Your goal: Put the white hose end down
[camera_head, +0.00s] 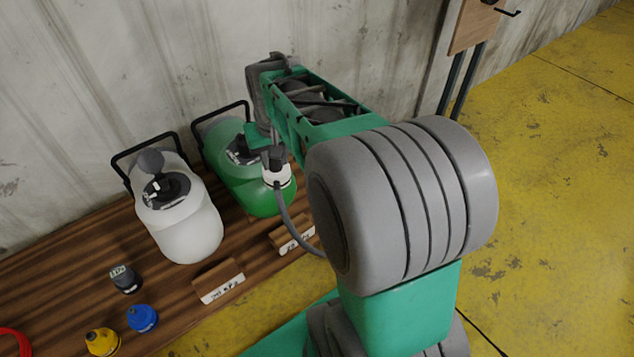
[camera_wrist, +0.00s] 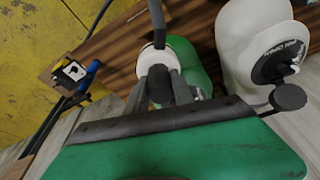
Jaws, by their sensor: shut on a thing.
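The white hose end (camera_head: 278,177) hangs in the air in front of the green tank (camera_head: 262,198) in the head view, with its grey hose running down behind my arm. My gripper (camera_head: 272,156) is shut on its dark upper part. In the wrist view my gripper (camera_wrist: 160,88) closes around the white hose end (camera_wrist: 148,60), and the hose leads away toward the top edge. The fingers hide part of the hose end. The green tank (camera_wrist: 188,55) shows just behind it.
A white tank (camera_head: 185,228) stands left of the green one on the wooden bench (camera_head: 60,285). Small blue (camera_head: 142,318), yellow (camera_head: 102,342) and dark (camera_head: 125,279) caps and two label blocks (camera_head: 219,282) lie in front. A wall stands behind. The bench's middle has bare room.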

